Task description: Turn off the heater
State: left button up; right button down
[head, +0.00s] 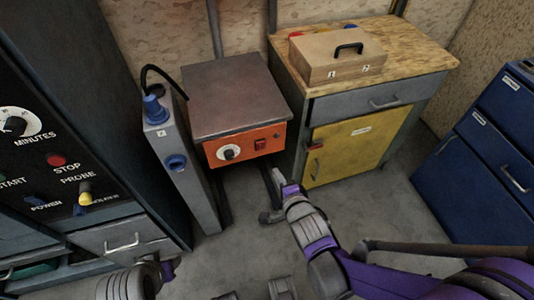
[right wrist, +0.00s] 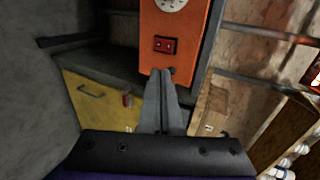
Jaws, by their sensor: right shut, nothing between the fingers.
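The heater is a grey metal box (head: 238,98) with an orange front panel (head: 215,157). The panel carries a white dial (head: 229,153) and a red switch (head: 260,144). In the right wrist view the orange panel (right wrist: 190,62) shows the red switch (right wrist: 165,45) and part of the dial (right wrist: 171,4). My right gripper (head: 278,174) is in front of and below the panel's right end. In the wrist view its fingers (right wrist: 161,74) are together and empty, their tips over the panel's lower edge, below the switch. Contact cannot be told. My left gripper (head: 171,265) barely shows at the bottom left.
A workbench (head: 420,60) with a yellow door (head: 348,150) stands right of the heater, a wooden box (head: 325,57) on top. A narrow grey unit (head: 186,180) with blue knobs stands left. A dark control cabinet (head: 85,110) and blue drawers (head: 480,165) flank the floor.

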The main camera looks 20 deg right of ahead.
jog(key=b, duration=0.2)
send_near(261, 143)
notch_tip(261, 143, down, 4)
jog(key=w, duration=0.5)
jog(key=shift+r, duration=0.15)
jog(key=shift+w, duration=0.45)
jog(key=shift+r, duration=0.1)
jog(key=shift+w+r, duration=0.1)
jog(key=shift+w, duration=0.3)
jog(key=shift+r, duration=0.1)
jog(key=shift+r+p, duration=0.65)
jog(key=shift+r, duration=0.1)
